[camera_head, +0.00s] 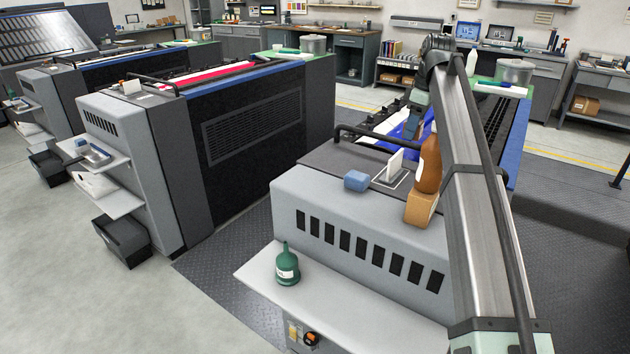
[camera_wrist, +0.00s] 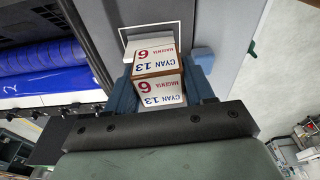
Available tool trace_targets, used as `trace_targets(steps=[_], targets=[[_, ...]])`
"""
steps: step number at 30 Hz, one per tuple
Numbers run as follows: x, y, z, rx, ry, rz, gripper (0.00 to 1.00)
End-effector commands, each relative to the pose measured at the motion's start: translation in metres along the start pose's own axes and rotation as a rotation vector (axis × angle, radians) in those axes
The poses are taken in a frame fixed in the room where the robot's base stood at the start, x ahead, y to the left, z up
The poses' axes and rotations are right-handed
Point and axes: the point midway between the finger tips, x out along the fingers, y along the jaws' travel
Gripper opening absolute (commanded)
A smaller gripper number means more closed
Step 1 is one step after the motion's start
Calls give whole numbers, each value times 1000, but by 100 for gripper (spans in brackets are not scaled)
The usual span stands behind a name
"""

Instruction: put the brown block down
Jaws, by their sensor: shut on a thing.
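My gripper (camera_wrist: 165,88) is shut on a block with brown edges and white printed faces, the brown block (camera_wrist: 158,62). Its blue fingers are on either side of it in the wrist view, and its faces read CYAN 13 and MAGENTA 6.
A brown bottle (camera_head: 430,166) stands close behind the tan block, next to my arm. A blue block (camera_head: 356,180) lies left of the card. A green bottle (camera_head: 286,265) stands on the lower shelf. A dark rail (camera_head: 375,137) runs behind the card.

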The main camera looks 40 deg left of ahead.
Motion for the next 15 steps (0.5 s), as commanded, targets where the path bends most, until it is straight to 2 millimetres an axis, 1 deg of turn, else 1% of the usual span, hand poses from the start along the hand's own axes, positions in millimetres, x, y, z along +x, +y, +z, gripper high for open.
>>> trace_targets(steps=[1,5,6,8,9,12,15], targets=[[2,-6,-19,-1,0,0,23],[9,-23,-65,12,-1,3,23],[11,-29,-80,17,-1,4,23],[14,-39,-102,24,-1,6,23],[17,-46,-117,28,-1,6,23],[22,-64,-151,41,-1,8,23],[26,-82,-182,51,0,10,23]])
